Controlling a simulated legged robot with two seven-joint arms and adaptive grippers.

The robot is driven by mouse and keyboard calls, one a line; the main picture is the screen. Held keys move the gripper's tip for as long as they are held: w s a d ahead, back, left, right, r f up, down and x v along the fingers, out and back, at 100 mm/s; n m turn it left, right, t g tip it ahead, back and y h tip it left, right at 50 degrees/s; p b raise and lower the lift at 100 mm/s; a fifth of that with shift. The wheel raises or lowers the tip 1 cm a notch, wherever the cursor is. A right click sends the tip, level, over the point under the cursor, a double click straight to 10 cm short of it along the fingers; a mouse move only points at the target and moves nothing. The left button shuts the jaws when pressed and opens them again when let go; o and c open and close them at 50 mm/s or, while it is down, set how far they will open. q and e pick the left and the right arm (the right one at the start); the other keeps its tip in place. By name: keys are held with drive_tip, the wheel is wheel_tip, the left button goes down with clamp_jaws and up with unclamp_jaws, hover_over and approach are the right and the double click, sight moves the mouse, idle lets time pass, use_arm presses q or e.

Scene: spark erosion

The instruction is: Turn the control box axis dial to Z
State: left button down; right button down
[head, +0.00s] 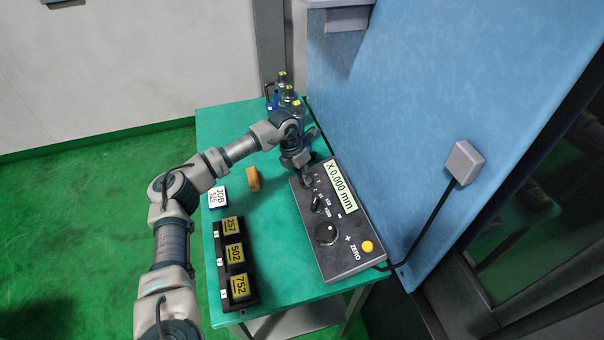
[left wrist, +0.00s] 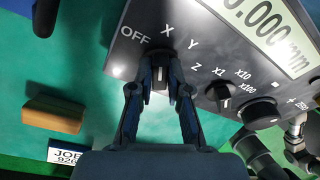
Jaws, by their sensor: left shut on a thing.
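The control box (head: 345,262) is a dark grey panel on the green table, and its display (head: 341,186) reads X 0.000 mm. In the left wrist view, the axis dial (left wrist: 160,76) sits among the labels OFF, X, Y and Z. My left gripper (head: 305,181) reaches down over the far end of the box. In the left wrist view, my left gripper (left wrist: 160,68) is shut on the axis dial, a finger on each side. The fingers hide part of the dial, so its exact pointing is hard to see. My right gripper is not in view.
The multiplier dial (left wrist: 223,95) is close beside the left gripper's finger. A large black knob (head: 326,234) and a yellow ZERO button (head: 367,246) are nearer. An orange block (head: 253,179), JOB card (head: 217,197) and black numbered rack (head: 221,262) lie left of the box.

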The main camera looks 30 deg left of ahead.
use_arm(q)
drive_tip(key=m, duration=0.1)
drive_tip(key=m+p, duration=0.1)
drive_tip(key=shift+s+f+m, duration=0.2)
drive_tip(key=shift+f+m, duration=0.1)
drive_tip(key=shift+m, duration=0.1)
drive_tip(key=shift+m+y, duration=0.3)
drive_tip(key=shift+m, duration=0.5)
drive_tip(key=m, duration=0.2)
drive_tip(key=shift+d+m+p, duration=0.1)
drive_tip(key=shift+m+p, duration=0.25)
drive_tip(key=shift+m, duration=0.05)
drive_tip(key=shift+f+m+t+y, duration=0.1)
drive_tip(key=shift+m+t+y, duration=0.2)
drive_tip(key=shift+m, duration=0.6)
drive_tip(key=m, duration=0.4)
drive_tip(key=shift+s+t, duration=0.15)
drive_tip(key=shift+t, duration=0.15)
drive_tip(key=m, duration=0.2)
drive_tip(key=shift+f+m+b, duration=0.1)
drive_tip(key=shift+m+b, duration=0.2)
drive_tip(key=shift+m, duration=0.1)
drive_tip(key=shift+m+t, duration=0.3)
drive_tip(key=shift+m, duration=0.6)
drive_tip(key=shift+m+b, duration=0.3)
drive_tip(key=shift+m, duration=0.3)
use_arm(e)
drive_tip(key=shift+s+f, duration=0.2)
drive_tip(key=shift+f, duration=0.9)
